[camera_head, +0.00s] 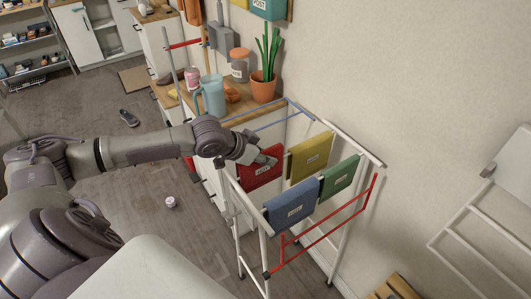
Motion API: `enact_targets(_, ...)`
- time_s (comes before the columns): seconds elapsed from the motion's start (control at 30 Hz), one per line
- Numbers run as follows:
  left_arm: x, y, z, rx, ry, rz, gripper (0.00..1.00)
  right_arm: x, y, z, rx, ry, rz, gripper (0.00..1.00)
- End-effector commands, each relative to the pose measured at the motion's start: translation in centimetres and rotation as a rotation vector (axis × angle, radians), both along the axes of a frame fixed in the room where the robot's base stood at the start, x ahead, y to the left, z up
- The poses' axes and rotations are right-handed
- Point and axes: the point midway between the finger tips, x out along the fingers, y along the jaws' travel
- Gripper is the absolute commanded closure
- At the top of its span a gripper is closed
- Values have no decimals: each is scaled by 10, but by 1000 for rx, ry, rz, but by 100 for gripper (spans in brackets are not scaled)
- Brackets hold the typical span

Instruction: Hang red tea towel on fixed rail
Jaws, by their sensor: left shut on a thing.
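I cannot tell whether the towel rests on a rail or hangs only from the gripper, as the fingers cover the contact. Yellow (310,156), green (340,177) and blue (291,206) towels hang on the rack beside it. The rack has blue rails (270,124) at the back left and red rails (322,236) at the front right. My right gripper does not show.
A wooden-topped counter behind the rack holds a potted plant (264,84), a lidded jar (240,66) and a blue jug (213,97). The wall closes the right side. A small cup (170,202) and a shoe (129,117) lie on the otherwise open floor at left.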

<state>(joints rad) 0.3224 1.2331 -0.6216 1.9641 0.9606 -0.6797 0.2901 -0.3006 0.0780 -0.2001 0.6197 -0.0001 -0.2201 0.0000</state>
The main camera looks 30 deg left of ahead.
Motion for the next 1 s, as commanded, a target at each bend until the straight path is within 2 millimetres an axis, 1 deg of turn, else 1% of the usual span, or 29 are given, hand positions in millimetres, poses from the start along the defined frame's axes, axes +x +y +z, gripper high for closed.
enact_targets(0.03,0,0,-6,-1,0,1,100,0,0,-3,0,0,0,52)
enact_targets(0.2,0,0,-20,0,1,0,100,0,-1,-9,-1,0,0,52)
enact_targets(0.5,0,0,-40,0,0,0,100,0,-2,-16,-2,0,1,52)
enact_targets(0.7,0,0,-46,1,0,-1,100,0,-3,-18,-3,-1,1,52)
enact_targets(1.0,0,0,-47,1,0,-1,100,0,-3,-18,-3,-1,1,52)
